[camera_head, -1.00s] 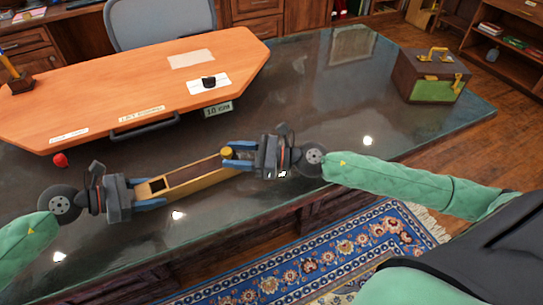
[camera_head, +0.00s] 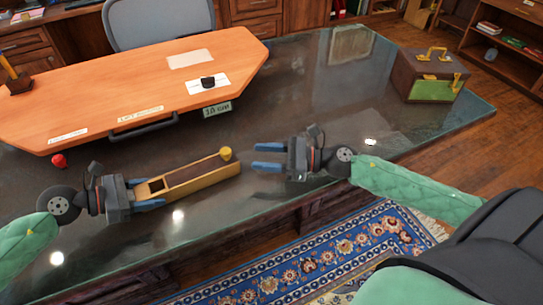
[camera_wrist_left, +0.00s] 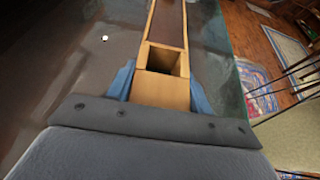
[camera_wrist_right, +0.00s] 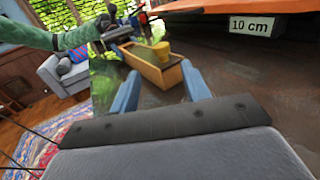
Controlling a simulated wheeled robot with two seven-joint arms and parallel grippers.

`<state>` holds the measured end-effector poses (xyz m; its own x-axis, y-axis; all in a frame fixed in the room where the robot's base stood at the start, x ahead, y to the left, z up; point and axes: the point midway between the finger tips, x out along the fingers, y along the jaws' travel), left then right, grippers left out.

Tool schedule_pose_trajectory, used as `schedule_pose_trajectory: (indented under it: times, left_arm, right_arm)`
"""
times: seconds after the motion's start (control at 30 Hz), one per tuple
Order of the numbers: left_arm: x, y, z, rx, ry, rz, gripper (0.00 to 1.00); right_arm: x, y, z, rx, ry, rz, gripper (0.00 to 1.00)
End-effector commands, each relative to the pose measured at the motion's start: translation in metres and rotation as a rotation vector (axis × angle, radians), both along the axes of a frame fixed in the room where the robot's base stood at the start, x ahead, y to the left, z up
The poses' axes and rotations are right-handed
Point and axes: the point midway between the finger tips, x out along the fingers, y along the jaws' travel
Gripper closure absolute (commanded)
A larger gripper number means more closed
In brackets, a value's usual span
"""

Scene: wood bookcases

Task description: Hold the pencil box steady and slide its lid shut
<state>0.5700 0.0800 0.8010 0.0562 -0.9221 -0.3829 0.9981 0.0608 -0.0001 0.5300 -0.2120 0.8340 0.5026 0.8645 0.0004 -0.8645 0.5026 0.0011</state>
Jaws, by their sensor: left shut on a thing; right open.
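The long yellow wooden pencil box (camera_head: 203,184) lies on the dark glossy desk and also shows in the left wrist view (camera_wrist_left: 162,92). Its dark brown lid (camera_head: 192,174) covers most of the top. A square opening (camera_head: 157,185) shows at the end by my left gripper. A yellow knob (camera_head: 226,153) stands at the other end; it also shows in the right wrist view (camera_wrist_right: 161,50). My left gripper (camera_head: 148,193) is shut on the box's left end, a finger on each side. My right gripper (camera_head: 256,157) is open and empty, just right of the knob end, apart from it.
An orange raised board (camera_head: 130,80) with labels and a dark handle spans the desk behind the box. A "10 cm" label (camera_head: 217,109) hangs at its edge. A red ball (camera_head: 59,160) lies at left. A brown-green case (camera_head: 430,75) stands far right. The desk (camera_head: 320,100) between is clear.

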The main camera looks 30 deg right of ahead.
Motion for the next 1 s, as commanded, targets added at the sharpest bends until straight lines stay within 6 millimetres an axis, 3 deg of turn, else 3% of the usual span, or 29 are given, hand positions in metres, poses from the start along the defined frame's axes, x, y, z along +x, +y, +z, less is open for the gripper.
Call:
schedule_pose_trajectory:
  times: [0.3,0.73,0.77,0.8,0.9,1.0]
  left_arm:
    - [0.000,0.000,0.000,0.000,0.000,0.000,0.80]
    - [0.000,0.000,0.000,0.000,0.000,0.000,0.80]
    - [0.000,0.000,0.000,0.000,0.000,0.000,0.47]
    - [0.000,0.000,0.000,0.000,0.000,0.000,0.39]
    - [0.000,0.000,0.000,0.000,0.000,0.000,0.24]
    - [0.000,0.000,0.000,0.000,0.000,0.000,0.24]
  right_arm:
    - [-0.008,-0.013,0.000,0.000,0.000,0.000,0.53]
    - [-0.008,-0.014,0.000,0.000,0.000,0.000,0.53]
    - [-0.008,-0.014,0.000,0.000,0.000,0.000,0.53]
    - [-0.008,-0.014,0.000,0.000,0.000,0.000,0.53]
    - [-0.008,-0.014,0.000,0.000,0.000,0.000,0.53]
    - [-0.008,-0.014,0.000,0.000,0.000,0.000,0.53]
